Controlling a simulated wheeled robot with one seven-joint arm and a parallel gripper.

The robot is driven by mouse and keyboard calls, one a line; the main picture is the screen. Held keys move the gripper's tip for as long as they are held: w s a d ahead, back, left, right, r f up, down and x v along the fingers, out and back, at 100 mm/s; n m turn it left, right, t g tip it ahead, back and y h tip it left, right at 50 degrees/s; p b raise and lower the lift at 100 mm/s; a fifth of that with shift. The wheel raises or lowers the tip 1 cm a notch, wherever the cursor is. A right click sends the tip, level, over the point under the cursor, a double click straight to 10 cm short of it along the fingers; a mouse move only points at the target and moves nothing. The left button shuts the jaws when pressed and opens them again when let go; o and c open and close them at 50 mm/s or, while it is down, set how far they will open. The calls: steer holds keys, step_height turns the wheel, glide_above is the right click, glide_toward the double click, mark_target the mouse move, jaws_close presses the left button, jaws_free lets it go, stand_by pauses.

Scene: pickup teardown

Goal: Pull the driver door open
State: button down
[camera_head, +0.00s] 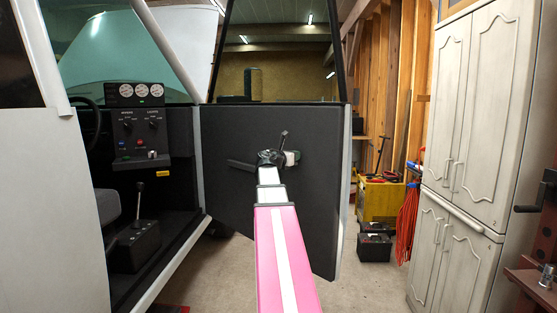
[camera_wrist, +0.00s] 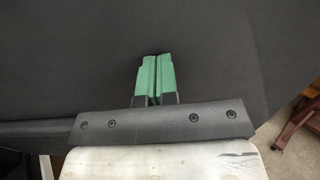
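The driver door (camera_head: 310,215) stands swung open from the cab, with its black inner panel facing me and its window frame above. My gripper (camera_head: 268,156) is in front of the panel's middle, at the end of my pink arm. In the wrist view, its green fingers (camera_wrist: 154,62) are together and the black panel (camera_wrist: 60,60) fills the background. Nothing shows between the fingers. A dark bar (camera_head: 241,165) sticks out left of my gripper. Whether the fingertips touch the panel I cannot tell.
The open cab (camera_head: 140,150) with gauges and a shifter (camera_head: 139,195) is at left. A yellow case (camera_head: 381,200), a black toolbox (camera_head: 374,246) and a pale cabinet (camera_head: 470,130) stand right of the door. Bare floor (camera_head: 350,285) lies in front of them.

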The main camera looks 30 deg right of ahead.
steer(key=w+d+t, duration=0.1)
steer(key=w+d, duration=0.2)
steer(key=d, duration=0.7)
steer(key=w+d+n+t, duration=0.1)
steer(key=w+d, duration=0.2)
steer(key=d, duration=0.8)
steer(key=shift+y, duration=0.4)
steer(key=shift+a, duration=0.1)
